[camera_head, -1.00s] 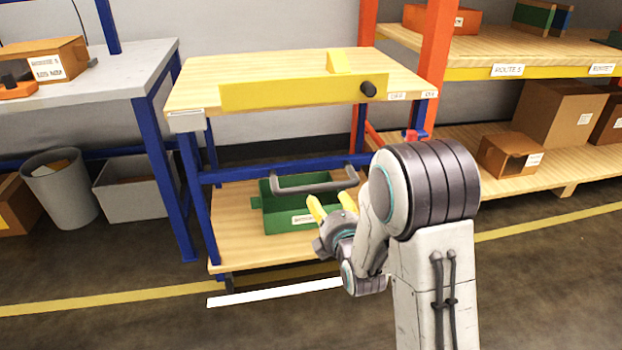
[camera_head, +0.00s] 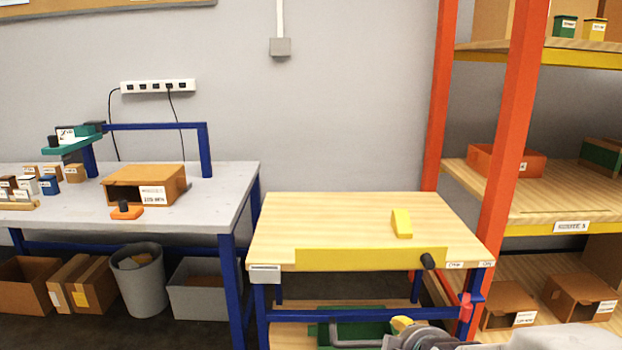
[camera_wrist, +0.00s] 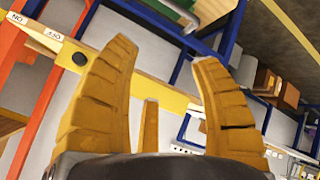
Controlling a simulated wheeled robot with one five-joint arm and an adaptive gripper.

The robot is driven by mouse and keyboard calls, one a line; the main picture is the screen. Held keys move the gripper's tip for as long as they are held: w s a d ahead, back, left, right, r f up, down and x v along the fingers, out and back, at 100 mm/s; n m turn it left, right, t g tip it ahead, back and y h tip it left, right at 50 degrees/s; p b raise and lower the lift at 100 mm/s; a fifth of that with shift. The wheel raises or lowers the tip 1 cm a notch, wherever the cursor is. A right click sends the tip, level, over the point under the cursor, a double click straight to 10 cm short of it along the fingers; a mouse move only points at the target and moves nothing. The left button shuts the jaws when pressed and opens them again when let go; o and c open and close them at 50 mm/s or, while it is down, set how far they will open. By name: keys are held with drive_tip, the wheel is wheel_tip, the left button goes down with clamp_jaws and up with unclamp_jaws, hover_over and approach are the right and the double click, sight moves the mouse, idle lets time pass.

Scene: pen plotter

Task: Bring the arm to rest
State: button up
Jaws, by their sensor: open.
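My gripper (camera_wrist: 165,75) fills the lower part of the wrist view, its yellow fingers spread wide apart with nothing between them. In the head view only a yellow fingertip (camera_head: 402,323) and parts of my arm show at the bottom edge, so most of the arm is out of sight there. The gripper is in front of the wooden cart (camera_head: 345,225), low by its lower shelf. The green bin (camera_head: 352,331) on that shelf is partly hidden.
The cart has a yellow front bar (camera_head: 370,258) with a black knob (camera_head: 428,261). A grey workbench (camera_head: 200,212) with an open cardboard box (camera_head: 120,187) stands left. Orange-framed shelving (camera_head: 503,170) with boxes stands right.

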drive_tip(key=s+r+m+g+p, duration=0.6)
drive_tip(key=s+r+m+p, duration=0.3)
drive_tip(key=s+r+p, duration=1)
wheel_tip(320, 180, up, 4)
drive_tip(key=s, duration=0.2)
drive_tip(key=shift+s+f, duration=0.25)
drive_tip(key=shift+s, duration=0.05)
drive_tip(key=shift+c, duration=0.2)
idle(0.4)
